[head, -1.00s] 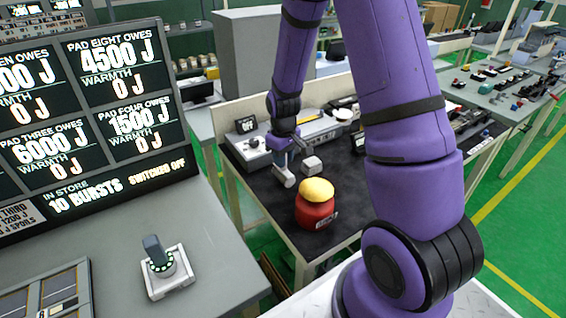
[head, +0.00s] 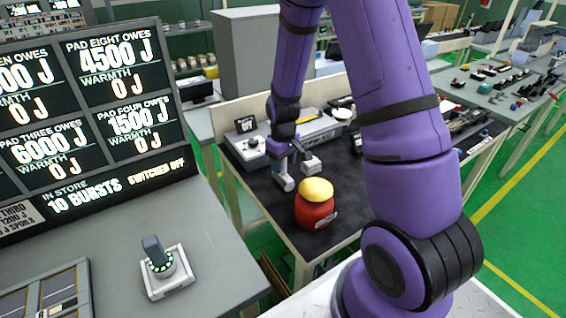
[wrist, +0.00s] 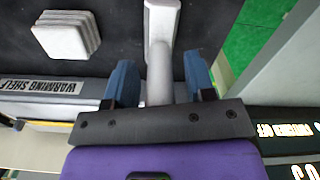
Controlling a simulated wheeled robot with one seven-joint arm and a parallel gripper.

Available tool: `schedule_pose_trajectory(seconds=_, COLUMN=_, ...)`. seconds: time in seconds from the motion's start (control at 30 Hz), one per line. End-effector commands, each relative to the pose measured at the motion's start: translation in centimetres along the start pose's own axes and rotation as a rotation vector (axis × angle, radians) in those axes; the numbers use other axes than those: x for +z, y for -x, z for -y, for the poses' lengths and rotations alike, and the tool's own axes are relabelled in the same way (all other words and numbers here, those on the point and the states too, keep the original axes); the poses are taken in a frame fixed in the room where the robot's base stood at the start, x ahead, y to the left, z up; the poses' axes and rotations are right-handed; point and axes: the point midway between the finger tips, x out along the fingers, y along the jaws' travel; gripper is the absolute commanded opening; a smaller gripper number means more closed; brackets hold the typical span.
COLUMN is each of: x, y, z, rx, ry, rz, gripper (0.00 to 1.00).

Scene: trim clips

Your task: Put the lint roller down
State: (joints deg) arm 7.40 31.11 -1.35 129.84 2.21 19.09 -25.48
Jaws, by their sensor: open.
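The lint roller (head: 283,177) has a pale grey body and lies on the dark top of the bench beneath my gripper (head: 287,153). In the wrist view, its pale handle (wrist: 160,75) runs between the two blue fingers of my gripper (wrist: 161,83), and its wider end (wrist: 162,18) points away from the palm. The fingers are open, with a gap on each side of the handle. The handle's near end is hidden by the gripper's dark front plate.
A pale block (head: 313,164) lies beside the roller, also seen in the wrist view (wrist: 66,38). A red jar with a yellow top (head: 315,206) stands nearer. The grey warming shelf (wrist: 50,88) is behind. A grey desk with a knob (head: 158,257) is at left.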

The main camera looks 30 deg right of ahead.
Motion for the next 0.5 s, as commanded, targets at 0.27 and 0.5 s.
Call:
schedule_pose_trajectory(seconds=0.27, x=-0.1, y=3.9, z=0.0, rx=0.002, ry=0.0, rz=-0.005, gripper=0.5)
schedule_pose_trajectory(seconds=0.5, x=-0.1, y=8.3, z=0.0, rx=0.001, ry=0.0, rz=-0.004, gripper=0.5)
